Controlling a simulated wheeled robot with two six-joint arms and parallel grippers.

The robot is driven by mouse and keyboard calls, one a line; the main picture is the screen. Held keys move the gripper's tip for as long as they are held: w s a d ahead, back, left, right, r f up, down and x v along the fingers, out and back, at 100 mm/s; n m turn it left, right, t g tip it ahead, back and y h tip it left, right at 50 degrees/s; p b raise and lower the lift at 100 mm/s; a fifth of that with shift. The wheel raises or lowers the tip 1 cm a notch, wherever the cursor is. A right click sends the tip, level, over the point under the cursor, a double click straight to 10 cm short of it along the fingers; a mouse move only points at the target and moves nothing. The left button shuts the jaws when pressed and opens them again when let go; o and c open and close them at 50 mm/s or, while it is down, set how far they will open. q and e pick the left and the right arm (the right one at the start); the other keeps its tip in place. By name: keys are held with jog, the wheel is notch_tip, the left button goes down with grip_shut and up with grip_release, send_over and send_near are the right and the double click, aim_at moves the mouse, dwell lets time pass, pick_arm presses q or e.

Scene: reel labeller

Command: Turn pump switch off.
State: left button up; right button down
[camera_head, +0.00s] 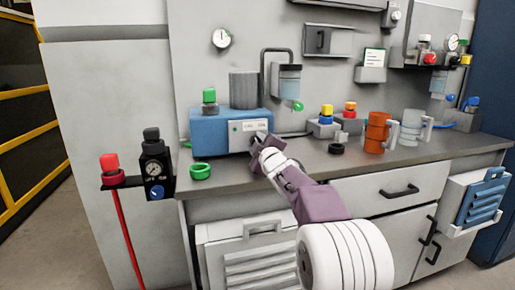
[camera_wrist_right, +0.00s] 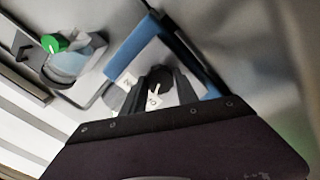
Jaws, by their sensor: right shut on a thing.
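A blue box (camera_head: 207,136), which looks like the pump, stands at the left of the bench with a grey cylinder on top. Its pale front panel (camera_head: 243,127) carries small lettering and a green mark. My right gripper (camera_head: 262,141) is at the right end of this panel and hides the switch there in the head view. In the right wrist view the dark switch (camera_wrist_right: 157,82) with white markings shows at the gripper's fingers, against the blue box (camera_wrist_right: 170,40). The gripper is shut on it. The switch's exact setting cannot be told. My left gripper is out of view.
A green ring (camera_head: 201,171) lies at the bench's front left edge, and a black ring (camera_head: 336,149) lies right of my arm. Orange (camera_head: 376,133) and grey (camera_head: 411,128) mugs stand farther right. A black gauge box (camera_head: 155,168) with a blue knob is left of the bench.

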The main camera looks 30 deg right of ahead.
jog(key=shift+f+n+b, duration=0.1)
jog(key=shift+n+b, duration=0.6)
jog(key=shift+n, duration=1.4)
jog(key=c, duration=0.9)
grip_release()
jog(key=shift+c, duration=0.2)
jog(key=v, duration=0.9)
jog(key=shift+p, duration=0.3)
